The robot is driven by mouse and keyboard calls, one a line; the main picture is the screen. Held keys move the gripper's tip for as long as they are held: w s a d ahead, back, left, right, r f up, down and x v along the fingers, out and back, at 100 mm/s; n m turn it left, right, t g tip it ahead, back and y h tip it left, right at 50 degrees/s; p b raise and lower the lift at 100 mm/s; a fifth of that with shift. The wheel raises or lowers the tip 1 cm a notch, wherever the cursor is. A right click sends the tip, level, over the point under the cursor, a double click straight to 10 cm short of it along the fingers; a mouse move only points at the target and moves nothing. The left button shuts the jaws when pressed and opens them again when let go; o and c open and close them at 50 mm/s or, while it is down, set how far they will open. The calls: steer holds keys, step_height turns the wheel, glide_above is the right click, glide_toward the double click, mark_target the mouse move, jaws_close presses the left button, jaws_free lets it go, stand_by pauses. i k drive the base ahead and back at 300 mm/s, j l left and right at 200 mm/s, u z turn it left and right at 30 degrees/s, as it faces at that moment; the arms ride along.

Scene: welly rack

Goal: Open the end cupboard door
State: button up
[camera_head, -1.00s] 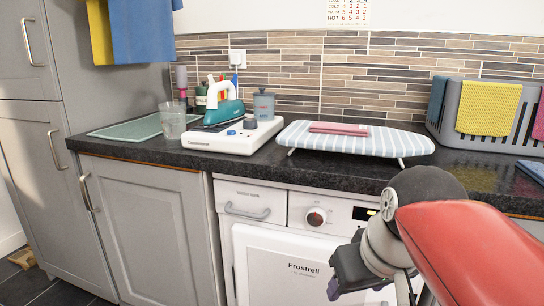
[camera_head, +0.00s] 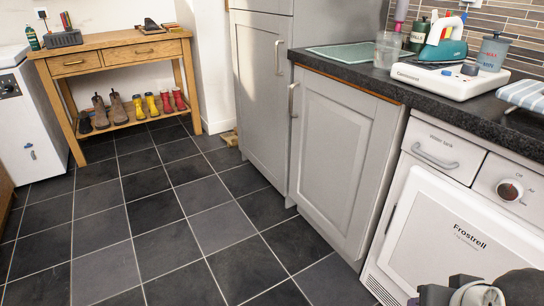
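A grey panelled base cupboard door (camera_head: 343,150) stands at the end of the worktop, left of the white dryer, and looks shut. Its metal bar handle (camera_head: 292,100) is upright, near the top of its left edge. A tall grey cupboard (camera_head: 258,95) stands just left of it, also shut, with its own bar handle (camera_head: 279,62). My gripper (camera_head: 425,297) is only partly in view at the bottom right, in front of the dryer and well apart from both handles. Its fingertips are cut off or too unclear to tell whether it is open.
The white dryer (camera_head: 440,235) is right of the base door. The dark worktop (camera_head: 375,85) overhangs it, carrying an iron and pots. The tiled floor (camera_head: 185,225) before the cupboards is clear. A wooden welly rack (camera_head: 187,80) with boots stands at the back left.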

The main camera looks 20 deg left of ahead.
mark_target(342, 134)
steer(key=u, duration=0.55)
steer(key=i+j, duration=0.3)
steer(key=i, duration=0.2)
steer(key=i+j, duration=0.3)
steer(key=i, duration=0.25)
steer(key=i+j+z, duration=0.1)
steer(key=i+j, duration=0.2)
steer(key=i, duration=0.2)
